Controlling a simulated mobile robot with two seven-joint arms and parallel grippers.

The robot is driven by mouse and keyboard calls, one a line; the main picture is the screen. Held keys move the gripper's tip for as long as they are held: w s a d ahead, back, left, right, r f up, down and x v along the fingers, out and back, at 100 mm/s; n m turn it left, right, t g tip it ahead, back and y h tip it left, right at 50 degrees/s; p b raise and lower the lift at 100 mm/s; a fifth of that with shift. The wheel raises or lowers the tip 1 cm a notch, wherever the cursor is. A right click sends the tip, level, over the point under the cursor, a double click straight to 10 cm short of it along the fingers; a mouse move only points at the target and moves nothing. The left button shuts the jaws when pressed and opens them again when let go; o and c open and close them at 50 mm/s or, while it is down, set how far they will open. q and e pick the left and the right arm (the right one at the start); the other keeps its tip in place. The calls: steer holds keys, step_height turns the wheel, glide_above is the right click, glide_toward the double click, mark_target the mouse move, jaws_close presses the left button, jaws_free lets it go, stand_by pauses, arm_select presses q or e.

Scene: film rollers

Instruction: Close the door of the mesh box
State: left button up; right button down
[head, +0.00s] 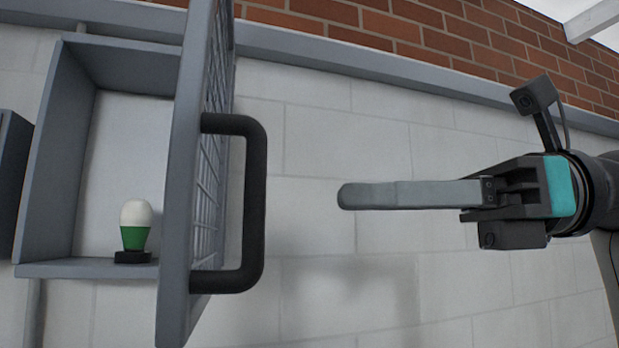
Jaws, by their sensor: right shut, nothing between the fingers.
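The mesh box (60,150) is a grey open-fronted box on the wall at the left. Its door (180,190) is a grey frame with wire mesh, and it stands open, swung out from the box and seen nearly edge-on. A black bar handle (256,200) sticks out from the door to the right. My right gripper (345,195) is shut and empty, to the right of the handle and apart from it, with its fingers pointing left. My left gripper is not in view.
A green and white egg-shaped object (135,225) on a black base stands inside the box. A dark grey edge (10,175) shows at the far left. The white block wall (330,130) is behind, with a grey rail (400,70) and red brick (440,35) above.

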mark_target(235, 122)
steer(key=shift+a+p, duration=0.65)
steer(key=shift+a, duration=1.9)
